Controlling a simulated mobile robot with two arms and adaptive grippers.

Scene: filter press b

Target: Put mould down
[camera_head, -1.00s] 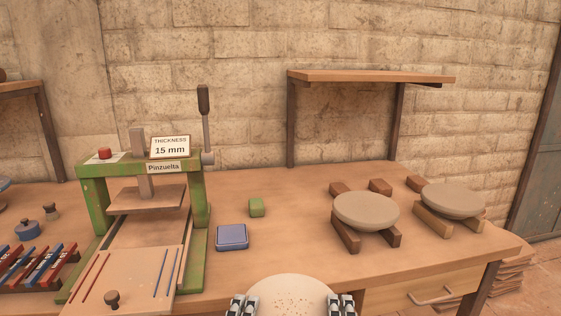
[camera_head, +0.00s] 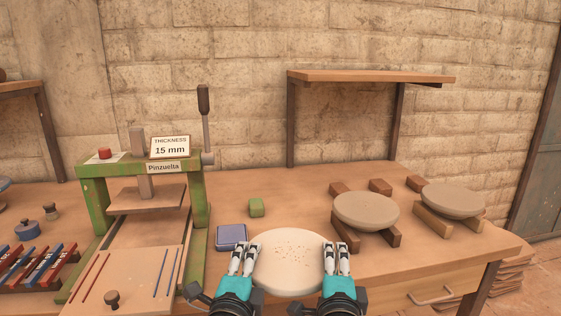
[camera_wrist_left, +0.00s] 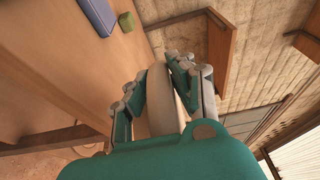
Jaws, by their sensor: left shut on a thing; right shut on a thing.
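The mould (camera_head: 289,264) is a pale round disc with small brown specks on its top, in the lower middle of the head view. My left gripper (camera_head: 244,258) is shut on its left edge. My right gripper (camera_head: 336,258) is shut on its right edge. The disc looks about level, over the front part of the workbench (camera_head: 290,190); I cannot tell whether it touches the top. In the left wrist view the mould (camera_wrist_left: 160,95) shows edge-on between the fingers of my left gripper (camera_wrist_left: 158,85).
A green press (camera_head: 200,200) with a "15 mm" sign (camera_head: 170,147) stands at left. A blue block (camera_head: 231,236) and a green block (camera_head: 256,207) lie behind the mould. Two round discs (camera_head: 366,210) (camera_head: 453,199) rest on wooden blocks at right. Bare bench lies between.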

